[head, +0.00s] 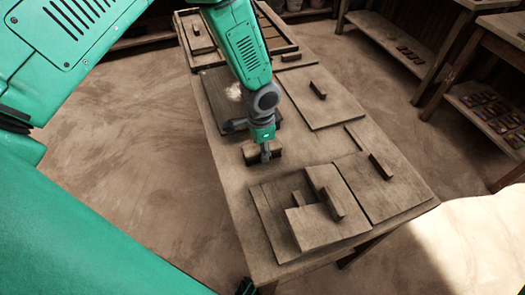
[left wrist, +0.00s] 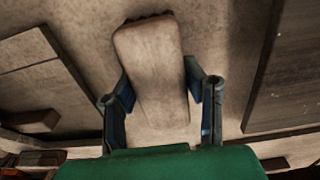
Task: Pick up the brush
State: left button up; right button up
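The brush (head: 275,152) is a wooden block lying on the table beneath my left gripper (head: 264,154). In the left wrist view the brush (left wrist: 152,75) is a long, rounded pale-brown block, with a dark ragged edge at its far end. My left gripper (left wrist: 160,95) points down at it, one finger on each side. The fingers are spread and close to its sides; firm contact cannot be made out. The brush appears to rest on the table.
The wooden table (head: 225,165) carries flat boards with upright handles (head: 318,90), and a stacked pair (head: 325,235) stands close to the brush. A dark board (head: 222,100) with a pale patch lies behind the gripper. Shelves with tiles (head: 490,108) stand at right.

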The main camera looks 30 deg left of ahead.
pick_arm(q)
jog(key=shift+f, duration=0.1)
jog(key=shift+d+r, duration=0.25)
jog(key=shift+d, duration=0.5)
jog(key=r, duration=0.4)
jog(key=shift+w+d+r, duration=0.1)
jog(key=shift+d, duration=0.2)
jog(key=r, duration=0.1)
jog(key=a+r, duration=0.1)
jog(key=r, duration=0.2)
jog(key=shift+a+r, duration=0.1)
jog(key=shift+a, duration=0.15)
jog(key=shift+a+r, duration=0.15)
jog(key=shift+r, duration=0.45)
jog(key=shift+d+r, duration=0.15)
jog(key=shift+d, duration=0.45)
jog(key=shift+o, duration=0.9)
jog(key=shift+d, duration=0.25)
jog(key=shift+a, duration=0.15)
pick_arm(e)
jog(key=shift+d+f, duration=0.3)
jog(key=shift+d, duration=0.45)
